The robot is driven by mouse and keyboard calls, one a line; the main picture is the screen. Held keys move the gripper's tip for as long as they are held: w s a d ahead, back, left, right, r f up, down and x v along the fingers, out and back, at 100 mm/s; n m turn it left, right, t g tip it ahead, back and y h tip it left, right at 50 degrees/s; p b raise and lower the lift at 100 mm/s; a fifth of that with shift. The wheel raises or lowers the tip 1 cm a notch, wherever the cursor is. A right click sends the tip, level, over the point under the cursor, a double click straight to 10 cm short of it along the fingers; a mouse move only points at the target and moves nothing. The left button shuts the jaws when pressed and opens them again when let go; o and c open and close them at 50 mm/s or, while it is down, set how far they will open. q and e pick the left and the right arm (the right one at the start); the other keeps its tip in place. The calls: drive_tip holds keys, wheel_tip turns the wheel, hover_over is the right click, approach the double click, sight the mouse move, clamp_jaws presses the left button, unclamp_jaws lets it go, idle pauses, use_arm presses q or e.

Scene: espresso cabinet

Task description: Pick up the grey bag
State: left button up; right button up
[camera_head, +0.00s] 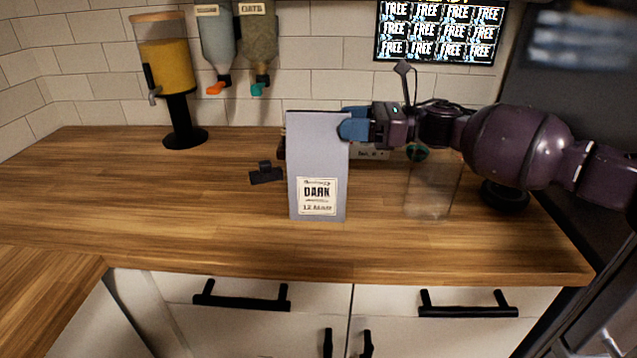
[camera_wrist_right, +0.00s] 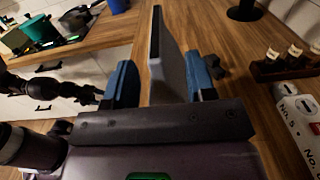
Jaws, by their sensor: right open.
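The grey bag (camera_head: 305,150) stands upright on the wooden counter in the head view, with a "DARK" label low on its front. My right gripper (camera_head: 356,125) reaches in from the right at the bag's upper right edge. In the right wrist view, the grey bag (camera_wrist_right: 170,75) stands between the two blue fingers of the open right gripper (camera_wrist_right: 160,85). A gap shows on the left finger's side; the right finger is close to the bag, and I cannot tell if it touches. My left gripper is not in view.
A clear container (camera_head: 430,192) stands right of the bag. A small black object (camera_head: 265,174) lies to its left. A yellow-filled dispenser (camera_head: 168,70) stands at the back left. A white box with writing (camera_wrist_right: 300,120) is nearby. The left counter is mostly clear.

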sight(333, 127)
drive_tip(key=a, duration=0.3)
drive_tip(key=shift+a, duration=0.3)
drive_tip(key=shift+d, duration=0.1)
drive_tip(key=shift+c, duration=0.3)
clamp_jaws()
